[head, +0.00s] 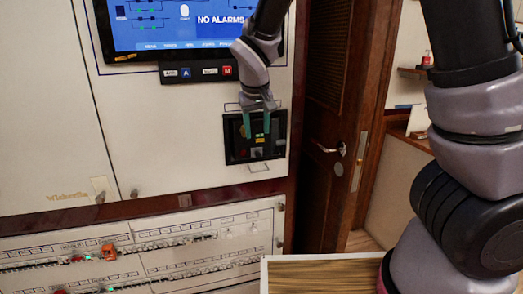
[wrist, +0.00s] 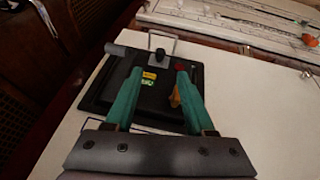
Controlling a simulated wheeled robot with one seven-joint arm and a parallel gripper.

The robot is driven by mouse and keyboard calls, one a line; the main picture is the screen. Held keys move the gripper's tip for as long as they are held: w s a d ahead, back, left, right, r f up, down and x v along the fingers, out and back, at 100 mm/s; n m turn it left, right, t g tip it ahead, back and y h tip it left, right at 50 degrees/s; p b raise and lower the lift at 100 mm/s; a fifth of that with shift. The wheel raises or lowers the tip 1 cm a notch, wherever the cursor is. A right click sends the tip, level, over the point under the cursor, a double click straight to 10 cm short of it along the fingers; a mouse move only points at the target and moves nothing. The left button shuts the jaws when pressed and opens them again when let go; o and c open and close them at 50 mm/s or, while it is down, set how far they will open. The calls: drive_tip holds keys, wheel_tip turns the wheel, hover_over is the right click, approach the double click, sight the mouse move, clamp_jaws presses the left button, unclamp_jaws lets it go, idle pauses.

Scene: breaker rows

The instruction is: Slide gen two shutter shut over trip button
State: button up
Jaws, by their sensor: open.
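A small black panel (head: 232,152) is set in the white cabinet front in the head view; it also shows in the wrist view (wrist: 95,97). On it are a grey plate with a black knob (wrist: 157,57), a small red part (wrist: 180,66), yellow and green labels (wrist: 149,76) and an amber part (wrist: 175,98). I cannot tell for certain which part is the gen two shutter or the trip button. My gripper (head: 257,133) is open in front of the panel. In the wrist view its teal fingers (wrist: 160,72) stand apart with nothing held between them; contact with the panel is unclear.
A blue screen reading "NO ALARMS" (head: 190,25) and a button strip (head: 200,72) are above the panel. Breaker rows (head: 110,255) run below. A wooden door with a handle (head: 330,149) stands to the right. A light-edged wooden surface (head: 320,275) is in front.

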sight(258, 153)
drive_tip(key=x, duration=0.9)
drive_tip(key=shift+f, duration=0.15)
clamp_jaws()
idle(1.0)
